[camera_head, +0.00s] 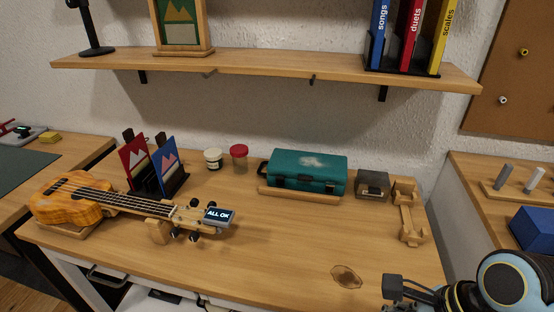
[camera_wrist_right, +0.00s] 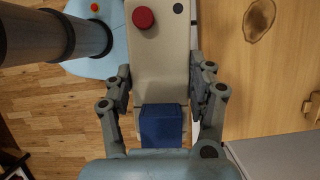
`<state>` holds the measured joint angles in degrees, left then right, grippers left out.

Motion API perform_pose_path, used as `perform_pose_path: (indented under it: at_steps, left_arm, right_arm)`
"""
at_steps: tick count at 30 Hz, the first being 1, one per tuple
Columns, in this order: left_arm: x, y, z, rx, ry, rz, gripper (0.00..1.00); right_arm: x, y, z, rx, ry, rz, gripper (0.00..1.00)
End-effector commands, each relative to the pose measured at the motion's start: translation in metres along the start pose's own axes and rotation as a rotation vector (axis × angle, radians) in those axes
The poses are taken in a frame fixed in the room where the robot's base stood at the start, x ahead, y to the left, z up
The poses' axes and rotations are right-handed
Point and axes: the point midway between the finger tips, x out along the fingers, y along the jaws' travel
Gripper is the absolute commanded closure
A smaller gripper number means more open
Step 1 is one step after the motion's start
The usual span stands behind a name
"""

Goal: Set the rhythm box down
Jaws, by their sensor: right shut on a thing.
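In the right wrist view, my right gripper (camera_wrist_right: 160,88) is shut on the rhythm box (camera_wrist_right: 162,125), which shows a dark blue block between the fingers. A pale panel with a red round button lies just past the block; I cannot tell whether it belongs to the box. In the head view, my right arm (camera_head: 505,285) comes in at the bottom right, by the front right corner of the wooden desk (camera_head: 290,240). The held box cannot be made out there. My left gripper is not in view.
A ukulele (camera_head: 75,200) with a tuner reading ALL OK lies at the left. A teal case (camera_head: 307,172), dark grey box (camera_head: 373,184) and wooden stand (camera_head: 410,220) line the back right. The desk's front middle is clear around a dark knot. A blue box (camera_head: 533,232) is at right.

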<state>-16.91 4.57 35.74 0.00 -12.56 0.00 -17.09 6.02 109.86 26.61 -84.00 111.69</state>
Motion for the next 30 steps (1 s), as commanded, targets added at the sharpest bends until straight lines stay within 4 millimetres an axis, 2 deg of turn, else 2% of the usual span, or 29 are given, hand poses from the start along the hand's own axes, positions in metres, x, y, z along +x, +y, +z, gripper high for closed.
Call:
perform_pose_path:
  at_steps: [1, 5, 9, 12, 30]
  left_arm:
    - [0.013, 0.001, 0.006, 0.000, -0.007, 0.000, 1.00]
    - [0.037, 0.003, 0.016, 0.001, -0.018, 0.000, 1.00]
    - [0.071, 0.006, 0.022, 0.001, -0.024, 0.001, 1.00]
    - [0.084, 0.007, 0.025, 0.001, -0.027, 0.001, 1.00]
    - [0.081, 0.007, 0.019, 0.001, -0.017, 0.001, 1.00]
  right_arm:
    - [0.013, 0.000, -0.005, 0.000, 0.000, 0.001, 0.87]
    - [0.036, 0.001, -0.015, 0.001, 0.001, 0.003, 0.87]
    - [0.069, 0.003, -0.029, 0.004, 0.003, 0.009, 0.87]
    - [0.082, 0.003, -0.035, 0.005, 0.004, 0.011, 0.87]
    - [0.076, -0.001, -0.037, 0.008, 0.006, 0.007, 0.87]
